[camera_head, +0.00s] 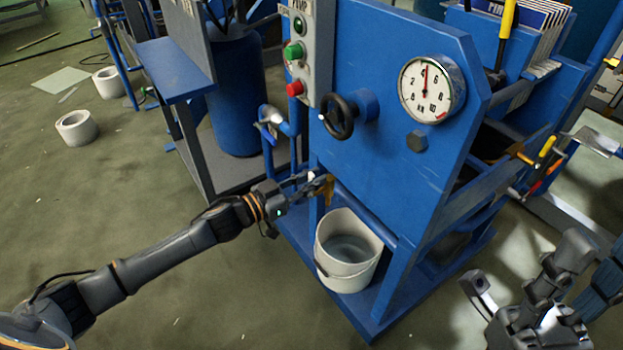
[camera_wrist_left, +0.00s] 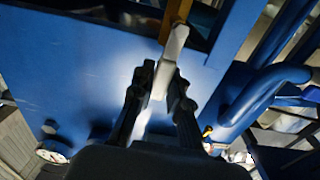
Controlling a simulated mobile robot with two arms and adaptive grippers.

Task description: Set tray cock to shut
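A cock with a brass-yellow body (camera_head: 329,187), which I take for the tray cock, sits low on the blue pump stand, above the white bucket. In the left wrist view its yellow part (camera_wrist_left: 174,22) is at the top, and a pale lever (camera_wrist_left: 171,50) runs down from it. My left gripper (camera_head: 312,186) is at the cock. In the left wrist view its fingertips (camera_wrist_left: 160,80) close in on both sides of the lever, which fills the gap. My right gripper (camera_head: 520,300) is at the bottom right, away from the stand, fingers spread and empty.
The white bucket (camera_head: 348,250) stands on the stand's base just below the cock. A black handwheel (camera_head: 339,117) and a dial gauge (camera_head: 431,89) are on the blue panel (camera_head: 378,60) above. Floor at left is mostly clear.

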